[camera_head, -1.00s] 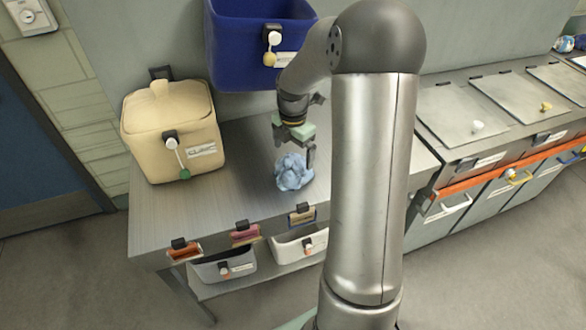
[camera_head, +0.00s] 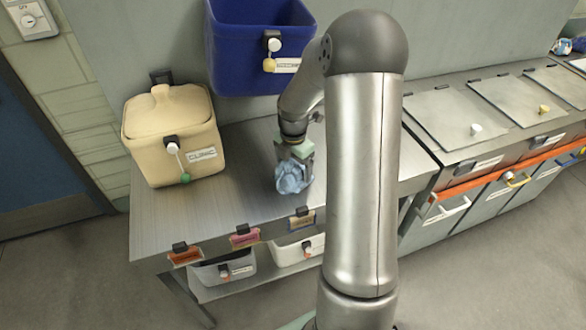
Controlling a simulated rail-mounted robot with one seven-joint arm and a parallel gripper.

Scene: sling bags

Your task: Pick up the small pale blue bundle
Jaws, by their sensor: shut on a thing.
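The small pale blue bundle (camera_head: 293,178) is a crumpled, rounded lump near the middle of the grey metal bench (camera_head: 240,208). My gripper (camera_head: 295,168) comes down on it from above and is shut on it, with the jaws at its upper part. The gripper body hides the top of the bundle. I cannot tell whether the bundle still touches the bench.
A cream lidded bin (camera_head: 170,135) stands on the bench at the left. A blue bin (camera_head: 250,50) hangs behind. Two small bins (camera_head: 222,270) sit below the front edge. Lidded compartments (camera_head: 455,120) lie to the right. The bench's left front is clear.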

